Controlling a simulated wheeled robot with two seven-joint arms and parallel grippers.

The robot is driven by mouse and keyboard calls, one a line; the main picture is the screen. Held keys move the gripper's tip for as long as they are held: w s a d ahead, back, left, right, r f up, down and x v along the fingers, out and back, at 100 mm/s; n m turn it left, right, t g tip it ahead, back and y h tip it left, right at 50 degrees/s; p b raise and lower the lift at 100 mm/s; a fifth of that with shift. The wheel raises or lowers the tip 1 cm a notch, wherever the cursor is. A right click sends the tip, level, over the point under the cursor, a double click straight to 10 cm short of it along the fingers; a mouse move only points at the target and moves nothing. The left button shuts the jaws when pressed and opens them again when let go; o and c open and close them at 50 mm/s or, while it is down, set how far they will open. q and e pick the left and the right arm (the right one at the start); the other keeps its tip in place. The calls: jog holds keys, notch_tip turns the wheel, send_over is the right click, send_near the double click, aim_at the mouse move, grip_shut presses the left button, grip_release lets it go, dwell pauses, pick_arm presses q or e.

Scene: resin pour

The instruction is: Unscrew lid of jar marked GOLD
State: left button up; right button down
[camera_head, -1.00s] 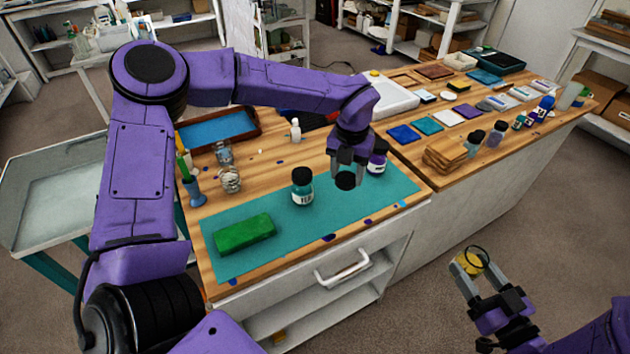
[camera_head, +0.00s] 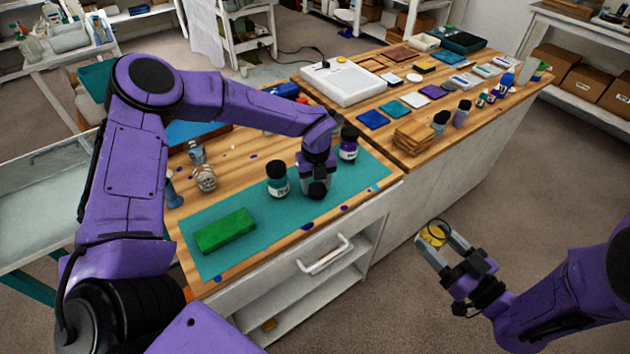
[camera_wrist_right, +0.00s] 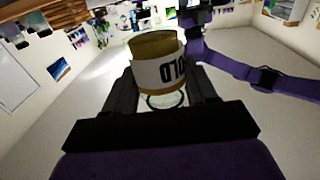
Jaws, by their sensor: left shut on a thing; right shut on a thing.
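The jar marked GOLD (camera_head: 434,237) is held out over the floor at the lower right by my right gripper (camera_head: 442,248), which is shut on it. In the right wrist view, the gold jar (camera_wrist_right: 158,48) shows a white label with upside-down letters, partly hidden by the fingers; a thin dark ring shows at its end nearest the gripper, and no lid is seen on it. My left gripper (camera_head: 317,182) is shut on a black lid (camera_head: 318,190) and points down above the teal mat, far from the jar.
On the teal mat (camera_head: 215,262) are a green block (camera_head: 226,231), a teal jar (camera_head: 278,180) just left of my left gripper, and a purple jar (camera_head: 348,145) behind it. Glass jars (camera_head: 205,178) stand at the left. Floor lies between bench and gold jar.

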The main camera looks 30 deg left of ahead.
aim_at(316, 187)
pick_arm(q)
jog(key=shift+f, duration=0.2)
pick_arm(e)
jog(key=shift+f, duration=0.2)
pick_arm(q)
jog(key=o, duration=1.2)
jog(key=shift+c, duration=0.2)
pick_arm(e)
jog(key=shift+r, duration=0.1)
pick_arm(q)
jog(key=shift+r, duration=0.3)
pick_arm(e)
jog(key=shift+r, duration=0.2)
pick_arm(q)
jog(key=shift+r, duration=0.3)
pick_arm(e)
jog(key=shift+f, duration=0.2)
pick_arm(q)
notch_tip(316, 187, up, 11)
jog(key=b, duration=0.2)
jog(key=shift+r, duration=0.15)
pick_arm(e)
jog(key=shift+f, duration=0.85)
